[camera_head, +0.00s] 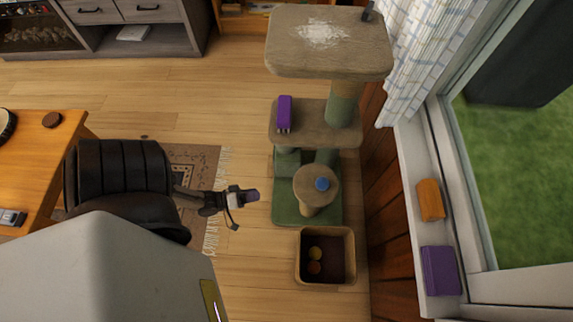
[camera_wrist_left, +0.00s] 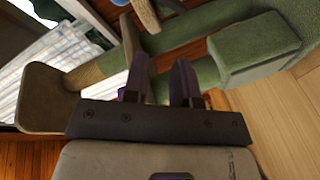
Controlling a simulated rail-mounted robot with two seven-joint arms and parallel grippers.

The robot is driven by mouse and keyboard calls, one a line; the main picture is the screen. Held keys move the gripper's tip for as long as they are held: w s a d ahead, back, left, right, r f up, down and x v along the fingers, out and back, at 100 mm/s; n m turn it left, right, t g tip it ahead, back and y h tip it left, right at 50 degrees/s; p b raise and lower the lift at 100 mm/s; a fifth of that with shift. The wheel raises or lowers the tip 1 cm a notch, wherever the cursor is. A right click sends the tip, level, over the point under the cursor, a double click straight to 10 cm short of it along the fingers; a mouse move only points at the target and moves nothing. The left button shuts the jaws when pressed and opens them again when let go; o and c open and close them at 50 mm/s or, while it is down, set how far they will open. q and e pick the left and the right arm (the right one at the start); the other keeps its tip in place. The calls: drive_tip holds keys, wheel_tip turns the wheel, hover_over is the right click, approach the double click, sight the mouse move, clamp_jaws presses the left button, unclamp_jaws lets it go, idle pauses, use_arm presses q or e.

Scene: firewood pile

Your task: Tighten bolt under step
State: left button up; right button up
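The cat tree has a top platform (camera_head: 287,60), a middle platform (camera_head: 343,136) and a small round step (camera_head: 310,201) on a post, with a blue ball (camera_head: 322,184) on the step. I cannot make out a bolt; the step's underside is hidden in the head view. My left gripper (camera_head: 252,196) is just left of the tree's green base (camera_head: 333,211), apart from the step. In the left wrist view its two dark fingers (camera_wrist_left: 161,82) are spread with nothing seen between them, and tree parts lie beyond. My right gripper is not in view.
A purple pronged object (camera_head: 285,112) lies on the middle platform. A bin (camera_head: 298,262) with balls stands in front of the tree. A wooden wall and window sill (camera_head: 412,160) bound the right side. A black chair (camera_head: 118,168) is at left. Floor between is clear.

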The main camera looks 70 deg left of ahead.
use_arm(q)
drive_tip(key=w+f+n+b, duration=0.2)
drive_tip(key=w+n, duration=0.4)
drive_tip(key=w+d+f+n+b, duration=0.1)
drive_tip(key=w+f+n+b, duration=0.1)
drive_tip(key=w+n, duration=0.5)
drive_tip(key=shift+w+g+b, duration=0.2)
drive_tip(key=shift+g+b, duration=0.1)
drive_tip(key=shift+b, duration=0.55)
drive_tip(key=shift+f, duration=0.1)
clamp_jaws()
